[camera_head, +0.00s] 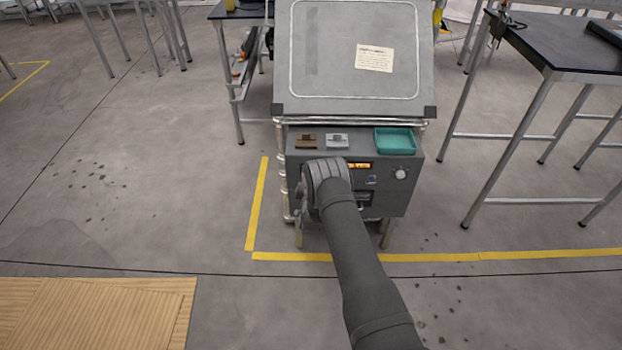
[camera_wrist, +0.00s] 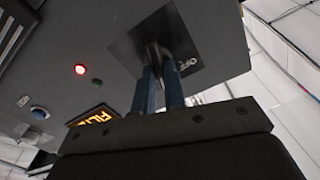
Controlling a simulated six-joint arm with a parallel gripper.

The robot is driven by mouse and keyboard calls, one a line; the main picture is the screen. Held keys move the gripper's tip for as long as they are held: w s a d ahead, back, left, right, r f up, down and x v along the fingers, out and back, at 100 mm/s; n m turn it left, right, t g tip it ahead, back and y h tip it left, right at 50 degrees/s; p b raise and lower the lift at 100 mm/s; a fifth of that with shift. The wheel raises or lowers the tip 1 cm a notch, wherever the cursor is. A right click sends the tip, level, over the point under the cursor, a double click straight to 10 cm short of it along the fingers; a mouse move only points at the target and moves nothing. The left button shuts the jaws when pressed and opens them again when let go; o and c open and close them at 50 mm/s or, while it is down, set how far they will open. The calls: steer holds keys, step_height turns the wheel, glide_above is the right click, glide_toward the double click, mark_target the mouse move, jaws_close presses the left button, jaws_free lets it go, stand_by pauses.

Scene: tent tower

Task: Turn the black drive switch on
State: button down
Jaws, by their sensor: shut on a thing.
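The black drive switch (camera_wrist: 152,47) sits on a dark plate (camera_wrist: 208,52) on the grey control box, with "OFF" lettering beside it in the wrist view. My gripper (camera_wrist: 160,68) is at the switch, with its two blue fingers closed on it. The fingers hide part of the switch, and its exact setting is hard to tell. In the head view, my wrist covers the left part of the box's front (camera_head: 394,200), so the switch and fingertips are hidden there.
The box front has a lit orange display (camera_wrist: 92,117), a red light (camera_wrist: 80,69), a blue button (camera_wrist: 40,112) and a white knob (camera_head: 400,173). A teal tray (camera_head: 395,140), a brown block (camera_head: 306,140) and a grey block (camera_head: 337,139) are on top. Tables stand either side.

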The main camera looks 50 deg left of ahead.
steer(key=m, duration=0.5)
steer(key=shift+w+d+f, duration=0.1)
steer(key=shift+m, duration=0.3)
stand_by(0.4)
steer(key=c, duration=1.5)
jaws_free()
steer(key=v, duration=1.7)
steer(key=shift+d, duration=0.15)
steer(key=x, duration=1.7)
steer(key=shift+a, duration=0.2)
